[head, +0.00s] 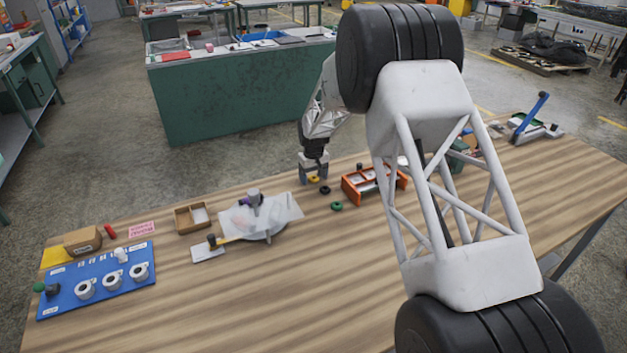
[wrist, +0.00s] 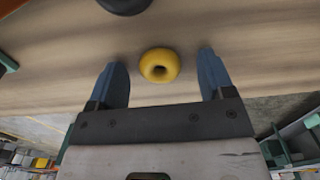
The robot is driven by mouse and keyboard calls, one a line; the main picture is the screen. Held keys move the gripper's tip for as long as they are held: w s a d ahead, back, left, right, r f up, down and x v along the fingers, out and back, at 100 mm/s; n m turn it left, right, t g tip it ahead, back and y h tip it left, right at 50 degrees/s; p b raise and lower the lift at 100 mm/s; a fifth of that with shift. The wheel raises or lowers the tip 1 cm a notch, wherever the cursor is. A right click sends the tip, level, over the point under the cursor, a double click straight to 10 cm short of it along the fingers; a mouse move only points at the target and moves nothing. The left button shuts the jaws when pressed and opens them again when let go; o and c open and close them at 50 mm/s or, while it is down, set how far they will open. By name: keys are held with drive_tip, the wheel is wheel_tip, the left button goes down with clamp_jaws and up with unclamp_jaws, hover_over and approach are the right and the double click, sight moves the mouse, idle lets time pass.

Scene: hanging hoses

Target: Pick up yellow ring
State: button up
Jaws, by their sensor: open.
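The yellow ring (wrist: 159,65) lies on the wooden table in the wrist view, between and slightly beyond my gripper's two blue fingertips. It also shows in the head view as a small yellow spot (head: 314,179) near the table's far edge. My gripper (wrist: 165,75) is open and empty, with a gap between each finger and the ring. In the head view, my gripper (head: 313,178) hangs low over the table right at the ring. I cannot tell its exact height above the tabletop.
A black ring (head: 325,190) lies close beside the yellow one, and a green ring (head: 336,206) is a little nearer. An orange tray (head: 352,196) stands to the right. The table's front middle is clear.

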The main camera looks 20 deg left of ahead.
sight(314, 179)
idle(0.3)
drive_tip(key=c, duration=1)
drive_tip(key=shift+r, duration=0.15)
drive_tip(key=shift+r, duration=0.6)
drive_tip(key=shift+s+d+r, duration=0.1)
drive_tip(key=shift+s+r, duration=0.1)
drive_tip(key=shift+r, duration=0.35)
drive_tip(key=shift+s+d+r, duration=0.1)
drive_tip(key=shift+s+r, duration=0.05)
drive_tip(key=shift+r, duration=0.4)
drive_tip(key=s+d, duration=0.2)
drive_tip(key=s, duration=0.2)
drive_tip(key=s+d+r, duration=0.1)
drive_tip(key=s+d, duration=0.2)
drive_tip(key=s, duration=0.1)
drive_tip(key=s+d, duration=0.2)
drive_tip(key=s, duration=0.3)
drive_tip(key=shift+d+r, duration=0.15)
drive_tip(key=shift+d, duration=0.25)
